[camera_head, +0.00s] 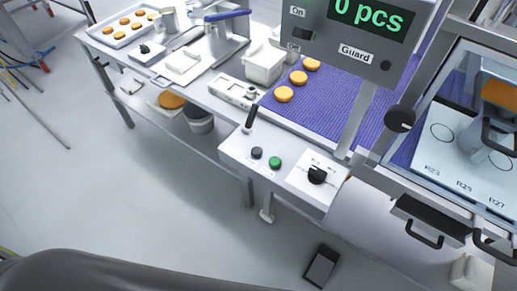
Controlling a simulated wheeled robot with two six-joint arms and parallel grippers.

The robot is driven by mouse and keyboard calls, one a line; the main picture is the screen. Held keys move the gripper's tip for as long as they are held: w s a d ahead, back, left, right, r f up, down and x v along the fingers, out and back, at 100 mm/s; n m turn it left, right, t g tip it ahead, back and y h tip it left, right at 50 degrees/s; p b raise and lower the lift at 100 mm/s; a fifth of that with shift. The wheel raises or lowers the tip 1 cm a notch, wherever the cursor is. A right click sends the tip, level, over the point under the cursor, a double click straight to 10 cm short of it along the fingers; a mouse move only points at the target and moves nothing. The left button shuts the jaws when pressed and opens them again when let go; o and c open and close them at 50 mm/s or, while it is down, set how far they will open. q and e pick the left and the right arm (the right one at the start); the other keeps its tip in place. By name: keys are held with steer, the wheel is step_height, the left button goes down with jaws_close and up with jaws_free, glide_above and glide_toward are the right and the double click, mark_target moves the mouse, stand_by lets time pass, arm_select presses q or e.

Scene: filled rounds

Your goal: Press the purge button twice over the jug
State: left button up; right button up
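A light control box (270,170) sticks out from the front of the line. It carries a black lever (250,119), a dark round button (257,153), a green round button (275,163) and a black rotary knob (317,175). No label on the buttons is legible, so I cannot tell which is the purge button. A white open container (264,63) stands on the table behind the box, and a grey bucket (200,120) sits on the lower shelf. Neither of my grippers is in view.
A display panel (370,15) reads "0 pcs". Several orange rounds lie on the purple belt (315,100) and on a tray (97,37) at the far left. A guarded machine (455,165) stands at right. A dark pedal (321,266) lies on the clear floor.

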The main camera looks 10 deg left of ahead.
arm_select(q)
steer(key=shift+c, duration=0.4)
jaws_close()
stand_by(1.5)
